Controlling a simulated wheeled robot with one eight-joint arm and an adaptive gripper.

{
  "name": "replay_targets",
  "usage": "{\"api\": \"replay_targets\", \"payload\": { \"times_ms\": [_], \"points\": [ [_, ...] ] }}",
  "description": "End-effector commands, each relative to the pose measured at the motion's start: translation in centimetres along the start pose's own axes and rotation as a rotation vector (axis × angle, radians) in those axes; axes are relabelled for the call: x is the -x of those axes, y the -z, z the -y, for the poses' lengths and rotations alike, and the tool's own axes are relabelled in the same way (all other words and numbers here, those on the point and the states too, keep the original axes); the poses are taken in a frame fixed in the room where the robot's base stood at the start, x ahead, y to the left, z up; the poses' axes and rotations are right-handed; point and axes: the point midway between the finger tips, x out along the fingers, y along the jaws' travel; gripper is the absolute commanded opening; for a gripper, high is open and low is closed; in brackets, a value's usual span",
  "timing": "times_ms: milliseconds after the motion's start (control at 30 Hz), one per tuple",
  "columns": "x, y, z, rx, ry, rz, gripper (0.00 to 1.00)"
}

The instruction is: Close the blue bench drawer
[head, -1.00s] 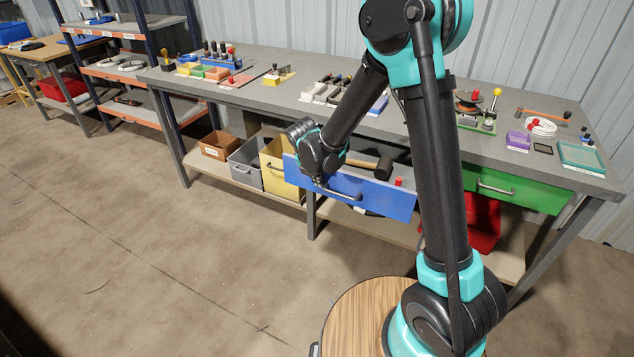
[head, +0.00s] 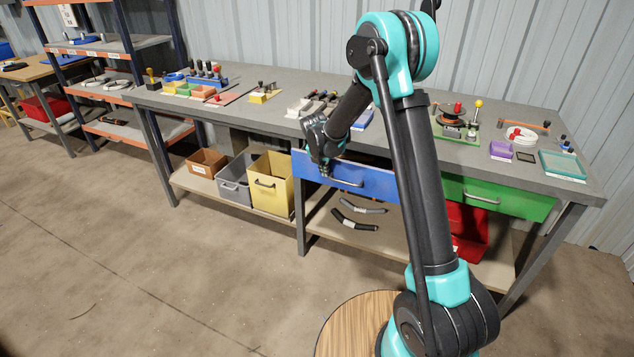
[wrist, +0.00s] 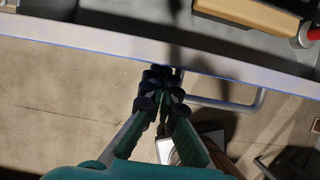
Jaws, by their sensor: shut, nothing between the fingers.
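The blue bench drawer (head: 372,181) hangs under the grey bench top, left of my upright arm, which hides its right end. A narrow dark gap shows above its front, so it stands a little open. In the wrist view the pale top edge of the drawer front (wrist: 95,38) crosses the picture, with part of the inside showing behind it. Its bar handle (head: 345,182) is on the outer face, and also shows in the wrist view (wrist: 225,106). My gripper (head: 325,173) is shut and empty, its fingertips (wrist: 163,76) at the outer face, left of the handle; contact is hard to tell.
A green drawer (head: 500,198) is at the right. A yellow bin (head: 271,190), a grey bin (head: 234,184) and black cable pieces (head: 353,222) lie on the lower shelf. Tools and trays cover parts of the bench top (head: 225,118).

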Motion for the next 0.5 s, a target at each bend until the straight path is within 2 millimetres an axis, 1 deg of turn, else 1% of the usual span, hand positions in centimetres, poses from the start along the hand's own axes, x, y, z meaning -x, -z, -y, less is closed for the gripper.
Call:
{"api": "replay_targets", "payload": {
  "times_ms": [33, 200, 333, 500],
  "points": [
    [-0.5, -1.1, 0.0, -0.002, 0.001, 0.0, 0.0],
    [-1.5, -3.8, 0.0, 0.0, 0.0, 0.0, 0.0],
    [-2.0, -5.1, 0.0, -0.001, 0.0, 0.001, 0.0],
    [-2.4, -5.9, 0.0, 0.001, 0.0, 0.001, 0.0]
  ]
}}
